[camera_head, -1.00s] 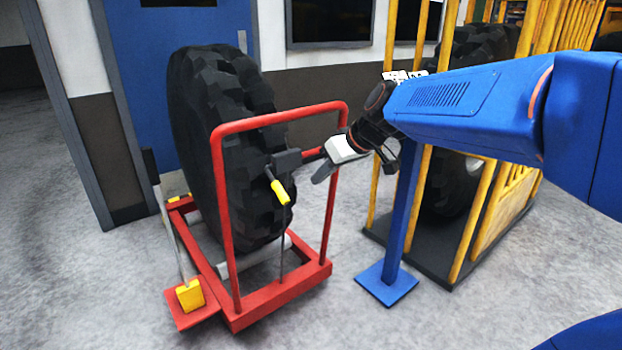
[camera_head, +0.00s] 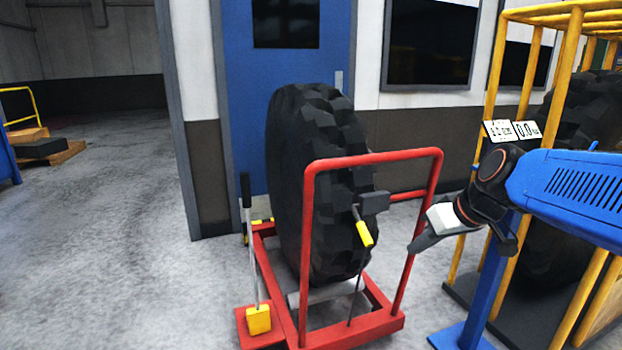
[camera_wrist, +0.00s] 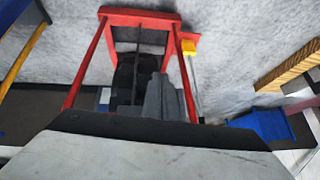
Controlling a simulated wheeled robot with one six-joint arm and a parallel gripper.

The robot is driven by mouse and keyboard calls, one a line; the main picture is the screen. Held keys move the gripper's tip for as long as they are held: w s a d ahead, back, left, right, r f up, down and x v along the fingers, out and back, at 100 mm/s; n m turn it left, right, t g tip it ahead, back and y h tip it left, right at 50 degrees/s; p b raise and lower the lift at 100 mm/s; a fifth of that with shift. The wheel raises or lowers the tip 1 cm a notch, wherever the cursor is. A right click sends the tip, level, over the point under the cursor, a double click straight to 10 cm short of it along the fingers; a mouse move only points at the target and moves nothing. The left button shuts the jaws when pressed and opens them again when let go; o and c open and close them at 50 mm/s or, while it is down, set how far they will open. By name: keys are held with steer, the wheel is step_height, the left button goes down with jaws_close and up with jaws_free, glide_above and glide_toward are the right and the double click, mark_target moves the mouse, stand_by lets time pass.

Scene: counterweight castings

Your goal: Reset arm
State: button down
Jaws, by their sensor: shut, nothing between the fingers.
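My blue arm (camera_head: 575,185) reaches in from the right in the head view. My gripper (camera_head: 422,240) is at its end, dark fingers pointing left and down, shut and empty. It is just right of the red trolley frame (camera_head: 308,240) and apart from the yellow-handled crank (camera_head: 364,233), as far as I can tell. In the wrist view my gripper (camera_wrist: 160,100) points toward the red frame (camera_wrist: 140,17). A large black tyre (camera_head: 312,180) stands upright on the trolley.
A blue door (camera_head: 240,110) is behind the trolley. The floor at the left is open, with a pallet (camera_head: 60,152) further back.

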steer(key=s+d+f+m+h, duration=0.1)
steer(key=s+f, duration=0.4)
steer(key=s, duration=0.4)
steer(key=s+d+f+m+g+h, duration=0.1)
steer(key=s+d+f+m+h, duration=0.1)
steer(key=s+f, duration=0.3)
steer(key=s, duration=0.4)
steer(key=shift+s+f+g, duration=0.15)
steer(key=shift+f+g, duration=0.1)
steer(key=shift+g, duration=0.05)
